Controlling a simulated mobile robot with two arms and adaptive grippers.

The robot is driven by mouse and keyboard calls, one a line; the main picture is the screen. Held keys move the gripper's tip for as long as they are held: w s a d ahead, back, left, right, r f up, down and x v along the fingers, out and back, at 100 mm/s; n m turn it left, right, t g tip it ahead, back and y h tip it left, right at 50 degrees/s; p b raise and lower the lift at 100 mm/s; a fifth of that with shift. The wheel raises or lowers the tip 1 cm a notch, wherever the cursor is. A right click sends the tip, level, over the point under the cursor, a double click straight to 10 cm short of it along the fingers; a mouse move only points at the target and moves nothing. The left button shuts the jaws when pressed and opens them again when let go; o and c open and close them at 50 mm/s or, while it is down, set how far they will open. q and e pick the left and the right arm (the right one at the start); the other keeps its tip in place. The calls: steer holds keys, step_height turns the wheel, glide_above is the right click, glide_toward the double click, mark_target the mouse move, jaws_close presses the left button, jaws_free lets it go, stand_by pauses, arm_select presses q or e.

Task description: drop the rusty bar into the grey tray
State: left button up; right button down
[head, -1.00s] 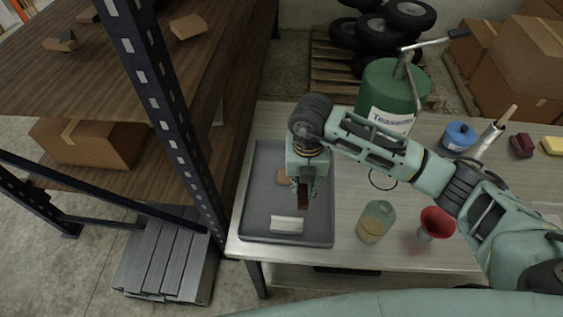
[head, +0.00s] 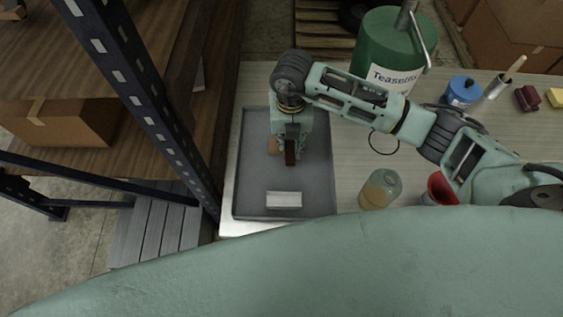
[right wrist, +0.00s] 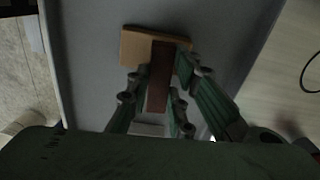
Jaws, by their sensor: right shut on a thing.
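The rusty bar (head: 290,152) is dark reddish brown and hangs from my right gripper (head: 288,148), which is shut on it. In the right wrist view the bar (right wrist: 160,76) sits between the two fingers of the gripper (right wrist: 161,90). The grey tray (head: 318,190) lies on the table, and the bar is over its inside. I cannot tell the exact gap between bar and tray floor. In the tray are a light metal block (head: 284,199) and a tan block (head: 272,145), the latter partly hidden by the gripper. My left gripper is not in view.
Right of the tray stand a jar with amber liquid (head: 380,190), a red funnel (head: 441,188), a green cylinder (head: 397,45) and a blue can (head: 463,92). A dark shelf post (head: 150,100) rises close to the table's left side.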

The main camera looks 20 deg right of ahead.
steer(key=shift+f, duration=0.1)
steer(key=c, duration=1.5)
jaws_free()
steer(key=shift+s, duration=0.1)
steer(key=shift+r, duration=0.2)
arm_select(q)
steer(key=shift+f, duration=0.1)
arm_select(e)
step_height(320, 180, up, 12)
steer(key=shift+f, duration=0.15)
